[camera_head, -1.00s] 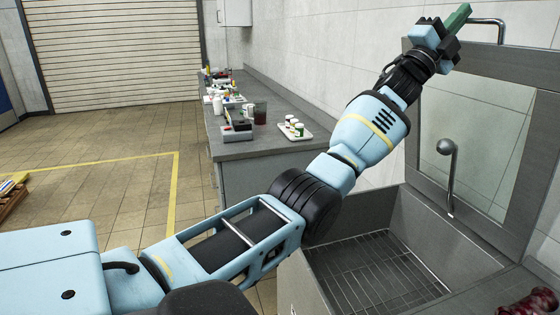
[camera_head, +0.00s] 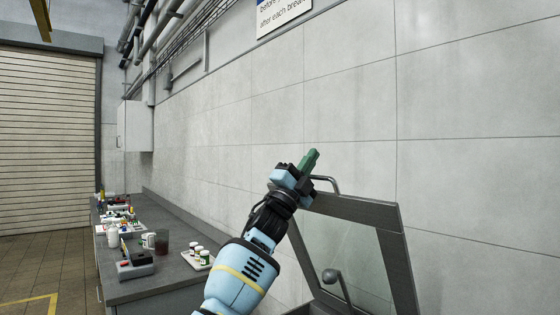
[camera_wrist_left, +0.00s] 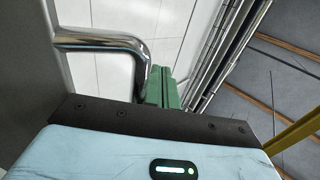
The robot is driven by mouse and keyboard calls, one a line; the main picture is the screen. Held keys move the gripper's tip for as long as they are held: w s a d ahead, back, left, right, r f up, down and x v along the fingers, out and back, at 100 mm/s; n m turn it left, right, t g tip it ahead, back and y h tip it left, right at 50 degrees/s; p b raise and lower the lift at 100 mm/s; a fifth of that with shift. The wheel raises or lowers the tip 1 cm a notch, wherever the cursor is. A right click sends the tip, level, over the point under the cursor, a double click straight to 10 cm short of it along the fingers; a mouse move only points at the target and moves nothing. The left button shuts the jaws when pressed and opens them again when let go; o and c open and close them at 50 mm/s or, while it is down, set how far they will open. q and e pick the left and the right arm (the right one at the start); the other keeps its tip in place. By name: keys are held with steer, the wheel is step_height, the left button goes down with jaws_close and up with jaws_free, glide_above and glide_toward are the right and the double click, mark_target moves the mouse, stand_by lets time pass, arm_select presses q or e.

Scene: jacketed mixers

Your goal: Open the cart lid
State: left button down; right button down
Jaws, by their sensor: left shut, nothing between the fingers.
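The cart lid (camera_head: 398,245), a dark grey frame around a clear pane, stands raised and steeply tilted at the lower right of the head view. A bent metal handle (camera_head: 328,181) sticks out at its top edge; it also shows in the left wrist view (camera_wrist_left: 105,42). My left gripper (camera_head: 309,160), with green fingers, is at the lid's upper left corner, beside the handle. The fingers (camera_wrist_left: 161,87) are shut and empty, close to the handle's bend; whether they touch it I cannot tell. The cart's body is mostly below the head view. My right gripper is not in view.
A rod with a rounded end (camera_head: 330,276) stands in front of the pane. On the left, a grey counter (camera_head: 150,290) carries a device (camera_head: 135,265), a tray of small jars (camera_head: 198,257) and several other items. A tiled wall (camera_head: 450,120) is behind the lid.

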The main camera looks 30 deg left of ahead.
arm_select(q)
steer(key=shift+s+a+f, duration=0.35)
steer(key=shift+s, duration=0.15)
steer(key=s+a, duration=0.2)
steer(key=s, duration=0.3)
steer(key=shift+s+p, duration=0.35)
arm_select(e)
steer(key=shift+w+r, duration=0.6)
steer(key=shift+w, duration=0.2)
